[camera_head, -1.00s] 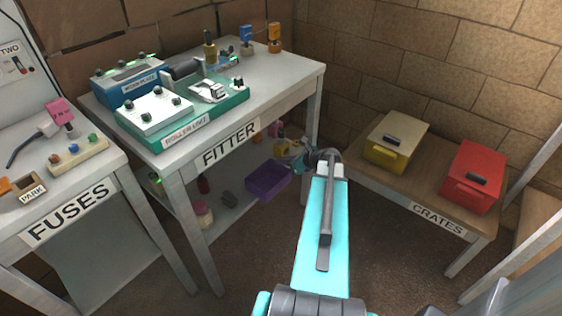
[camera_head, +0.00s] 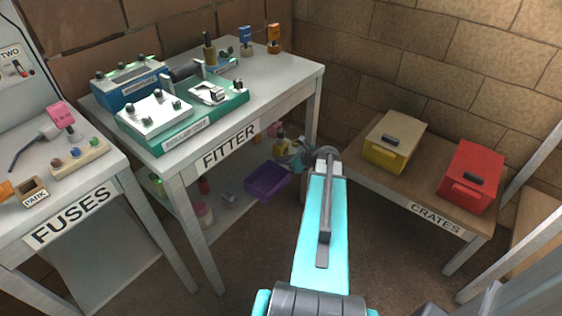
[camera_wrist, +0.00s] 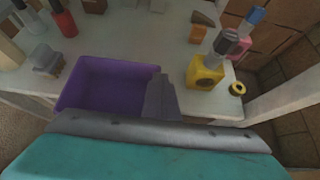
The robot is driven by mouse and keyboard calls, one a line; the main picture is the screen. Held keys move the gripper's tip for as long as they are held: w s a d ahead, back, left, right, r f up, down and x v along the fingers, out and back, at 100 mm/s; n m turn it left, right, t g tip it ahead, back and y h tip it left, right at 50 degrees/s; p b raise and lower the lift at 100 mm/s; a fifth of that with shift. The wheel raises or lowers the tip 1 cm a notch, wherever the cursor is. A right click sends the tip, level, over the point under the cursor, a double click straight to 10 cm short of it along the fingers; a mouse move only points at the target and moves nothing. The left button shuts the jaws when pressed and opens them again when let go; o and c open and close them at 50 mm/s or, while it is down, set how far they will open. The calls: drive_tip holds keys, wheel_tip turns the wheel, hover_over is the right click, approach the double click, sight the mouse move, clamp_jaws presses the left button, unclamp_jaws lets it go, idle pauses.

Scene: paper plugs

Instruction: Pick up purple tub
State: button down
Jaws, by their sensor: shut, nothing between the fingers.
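The purple tub (camera_head: 267,183) sits on the low shelf under the table labelled FITTER, at the shelf's front edge. It also shows in the wrist view (camera_wrist: 88,88), open side up, and looks empty where I can see inside. My gripper (camera_wrist: 160,98) is shut and holds nothing. In the wrist view its grey fingers overlap the tub's right end; I cannot tell whether they touch it. In the head view my gripper (camera_head: 290,162) is at the shelf, just right of the tub, and partly hidden by my arm.
A yellow bottle (camera_wrist: 205,72) stands right of the tub on the shelf, with a small yellow ring (camera_wrist: 237,88) near it. A grey piece (camera_wrist: 47,62) and a red bottle (camera_wrist: 64,20) are to the left. A table leg (camera_head: 313,115) stands close to my arm.

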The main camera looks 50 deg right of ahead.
drive_tip(key=shift+r+p, duration=0.35)
drive_tip(key=shift+p, duration=0.05)
drive_tip(key=s+d, duration=0.1)
drive_tip(key=s, duration=1.1)
drive_tip(key=shift+f, duration=0.1)
